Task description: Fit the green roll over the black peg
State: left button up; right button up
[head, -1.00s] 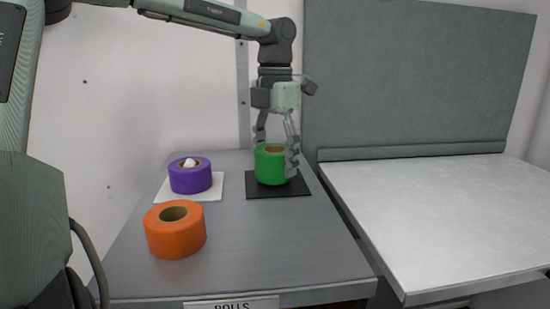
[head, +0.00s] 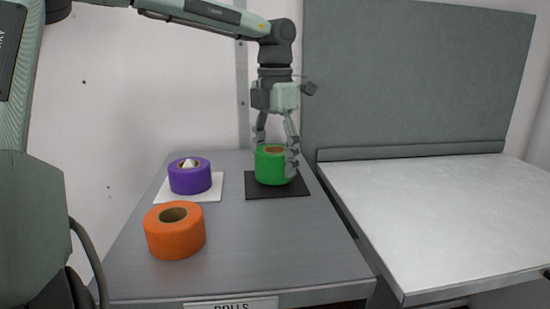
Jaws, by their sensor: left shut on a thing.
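The green roll (head: 271,167) is upright at the black square base (head: 292,191) on the grey table. My left gripper (head: 277,155) comes down from above with its fingers on both sides of the roll and is shut on it. The black peg itself is not visible; the roll hides the middle of the base. I cannot tell whether the roll rests fully on the base. My right gripper is not in view.
A purple roll (head: 190,179) sits around a white peg (head: 189,163) on a white base (head: 210,193). An orange roll (head: 175,236) stands on the table (head: 270,250) in front. A pale worktop (head: 440,220) lies to the right across a gap.

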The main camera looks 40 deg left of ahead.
pick_arm(q)
jog(key=shift+f+b, duration=0.4)
jog(key=shift+f, duration=0.25)
jog(key=o, duration=1)
jog(key=shift+c, duration=0.2)
